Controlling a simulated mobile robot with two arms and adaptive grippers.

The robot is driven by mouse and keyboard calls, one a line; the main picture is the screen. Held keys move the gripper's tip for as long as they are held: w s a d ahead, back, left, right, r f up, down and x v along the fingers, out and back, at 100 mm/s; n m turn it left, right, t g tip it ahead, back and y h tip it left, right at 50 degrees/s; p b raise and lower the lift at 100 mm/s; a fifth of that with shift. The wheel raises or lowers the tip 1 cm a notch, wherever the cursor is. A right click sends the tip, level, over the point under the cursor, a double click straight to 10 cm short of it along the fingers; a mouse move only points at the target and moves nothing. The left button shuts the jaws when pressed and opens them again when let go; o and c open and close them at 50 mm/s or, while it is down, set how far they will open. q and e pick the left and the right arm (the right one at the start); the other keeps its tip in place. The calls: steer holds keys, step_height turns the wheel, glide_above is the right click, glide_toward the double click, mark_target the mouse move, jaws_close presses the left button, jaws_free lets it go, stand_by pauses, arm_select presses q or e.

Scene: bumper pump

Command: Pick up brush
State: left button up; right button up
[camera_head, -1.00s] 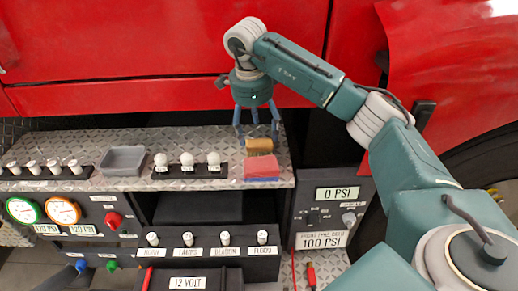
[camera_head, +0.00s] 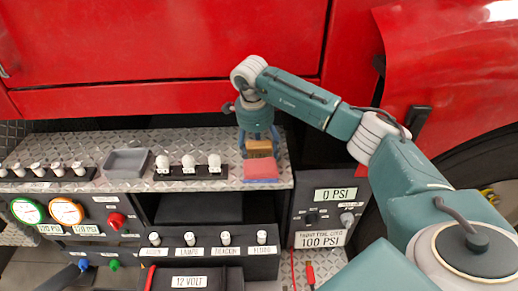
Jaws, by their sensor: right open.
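The brush (camera_head: 259,148) is a small tan wooden block on the diamond-plate shelf, just behind a red and blue pad. My right gripper (camera_head: 259,140) points down over the brush, with its fingers low around or just behind it. It is open. The fingers partly cover the back of the brush, and I cannot tell whether they touch it. My left gripper is not in view; only a small dark blue piece shows at the lower left.
The red and blue pad (camera_head: 261,169) lies right in front of the brush. To the left stand a row of white bulbs (camera_head: 188,163) and a grey tray (camera_head: 126,162). The red truck body (camera_head: 170,50) rises behind the shelf. A pressure panel (camera_head: 330,215) stands at the right.

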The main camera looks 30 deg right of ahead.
mark_target(259, 146)
steer(key=shift+f, duration=0.25)
stand_by(0.4)
steer(key=c, duration=1.4)
steer(key=shift+o, duration=0.2)
steer(key=shift+r, duration=0.2)
step_height(259, 146, up, 7)
steer(key=shift+r+b, duration=0.15)
steer(key=shift+b, duration=0.75)
steer(key=s+a, duration=0.1)
steer(key=s+a+b, duration=0.1)
steer(key=s, duration=0.1)
steer(key=s+a, duration=0.1)
steer(key=s, duration=0.1)
steer(key=shift+s+a+f+b, duration=0.1)
steer(key=shift+s+f+b, duration=0.05)
steer(key=shift+f+b, duration=0.2)
steer(key=s+a, duration=0.6)
steer(key=s, duration=0.4)
steer(key=shift+r+b, duration=0.25)
steer(key=shift+b, duration=0.05)
steer(key=shift+a, duration=0.1)
